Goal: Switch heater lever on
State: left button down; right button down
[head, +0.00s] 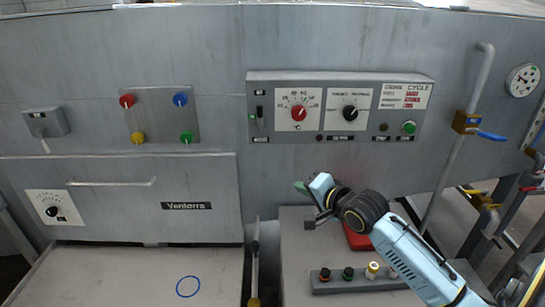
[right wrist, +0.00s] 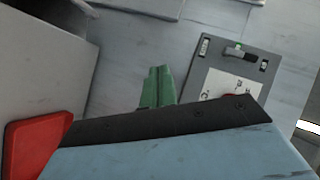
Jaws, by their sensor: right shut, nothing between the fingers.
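The grey control panel (head: 340,77) on the wall carries a small lever switch (head: 260,117) at its left end; the labels are too small to read. The lever switch also shows in the right wrist view (right wrist: 238,53), beside a small green mark. Another small grey box with a pale lever (head: 44,145) is on the wall at far left. I cannot tell which is the heater lever. My right gripper (head: 300,187) is below the panel, apart from it, with green fingers closed together and empty. Its fingers (right wrist: 160,88) point towards the wall in the wrist view. My left gripper is out of view.
Above the bench at lower right, a red object (head: 356,237) is partly hidden by my right arm. A vertical pipe (head: 457,150) with a blue-handled valve rises at right. The wall between gripper and panel is clear.

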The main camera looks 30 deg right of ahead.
jog(key=w+d+r+m+t, duration=0.1)
jog(key=d+r+m, duration=0.1)
jog(key=r, duration=0.5)
jog(key=w+d+r+m+t, duration=0.1)
jog(key=r+m+t, duration=0.1)
jog(key=r, duration=0.5)
jog(key=shift+w+d+t, duration=0.2)
jog(key=shift+d+t, duration=0.1)
jog(key=shift+d, duration=0.1)
jog(key=shift+w, duration=0.1)
jog(key=p, duration=0.1)
send_near(260, 117)
jog(key=w+d, duration=0.4)
jog(key=d, duration=0.1)
jog(key=shift+w+a+r+p, duration=0.2)
jog(key=shift+w+a, duration=0.35)
jog(key=shift+a, duration=0.05)
jog(key=shift+w+a+r+p, duration=0.15)
jog(key=shift+w+a, duration=0.75)
jog(key=shift+a, duration=0.05)
jog(key=shift+f, duration=0.1)
